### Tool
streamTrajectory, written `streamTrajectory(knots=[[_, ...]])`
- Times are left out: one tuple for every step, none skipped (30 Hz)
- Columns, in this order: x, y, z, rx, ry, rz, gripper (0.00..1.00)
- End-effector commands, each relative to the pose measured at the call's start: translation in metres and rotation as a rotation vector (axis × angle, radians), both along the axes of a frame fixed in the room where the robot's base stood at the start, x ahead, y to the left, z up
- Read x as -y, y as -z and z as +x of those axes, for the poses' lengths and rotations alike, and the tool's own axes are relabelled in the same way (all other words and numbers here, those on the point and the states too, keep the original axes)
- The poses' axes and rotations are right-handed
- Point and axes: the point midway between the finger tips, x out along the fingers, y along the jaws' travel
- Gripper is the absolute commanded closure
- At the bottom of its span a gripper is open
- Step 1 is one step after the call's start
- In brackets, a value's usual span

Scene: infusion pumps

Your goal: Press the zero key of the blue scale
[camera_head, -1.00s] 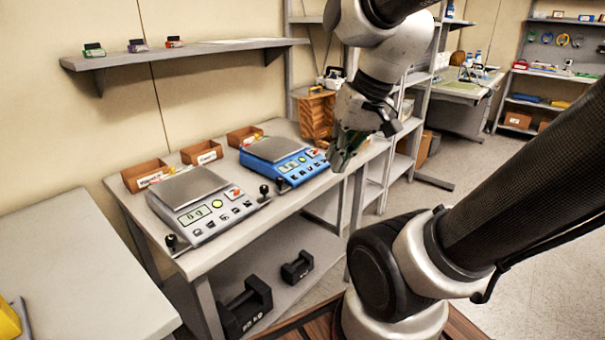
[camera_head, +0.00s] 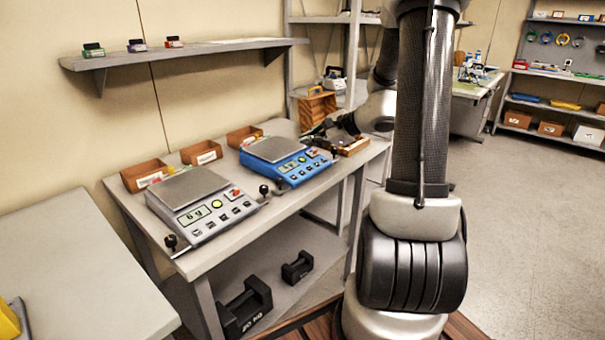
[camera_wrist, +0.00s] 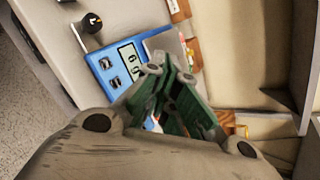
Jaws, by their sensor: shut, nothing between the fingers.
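The blue scale (camera_head: 285,160) stands on the bench at the right of the grey scale, with its grey weighing plate at the back and a display and keys on its sloped front. In the wrist view the blue scale (camera_wrist: 108,62) shows its display and two keys; the rest of its front is hidden behind my gripper. I cannot tell which key is the zero key. My gripper (camera_head: 322,132) is at the right side of the blue scale, close to its panel. In the wrist view my gripper (camera_wrist: 172,88) is shut and empty; I cannot tell whether it touches the scale.
The grey scale (camera_head: 207,207) stands at the left on the same bench. Small brown bins (camera_head: 200,153) line the wall behind. A wooden tray (camera_head: 350,147) lies right of the blue scale. A black knob (camera_head: 264,190) stands between the scales. A shelf (camera_head: 200,52) hangs above.

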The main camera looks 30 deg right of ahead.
Motion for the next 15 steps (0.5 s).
streamTrajectory(knots=[[0.0,0.0,0.0,0.0,0.0,0.0,1.0],[0.0,0.0,0.0,0.0,-0.001,-0.001,1.0],[0.0,0.001,0.0,0.0,-0.001,-0.001,1.0],[-0.001,0.001,0.0,0.0,-0.002,0.0,1.0],[-0.001,0.002,0.0,-0.001,-0.002,0.0,1.0],[-0.001,0.005,0.001,-0.002,-0.003,0.0,1.0],[-0.001,0.007,0.001,-0.002,-0.002,0.0,1.0],[-0.002,0.009,0.002,-0.002,-0.002,0.001,1.0],[-0.002,0.013,0.003,-0.002,-0.002,0.001,1.0],[-0.002,0.017,0.004,-0.002,-0.002,0.001,1.0],[-0.003,0.021,0.004,-0.004,-0.002,0.002,1.0],[-0.003,0.026,0.006,-0.004,-0.002,0.002,1.0],[-0.004,0.03,0.007,-0.004,-0.002,0.003,1.0],[-0.004,0.035,0.008,-0.004,-0.002,0.003,1.0],[-0.005,0.04,0.009,-0.004,-0.002,0.002,1.0]])
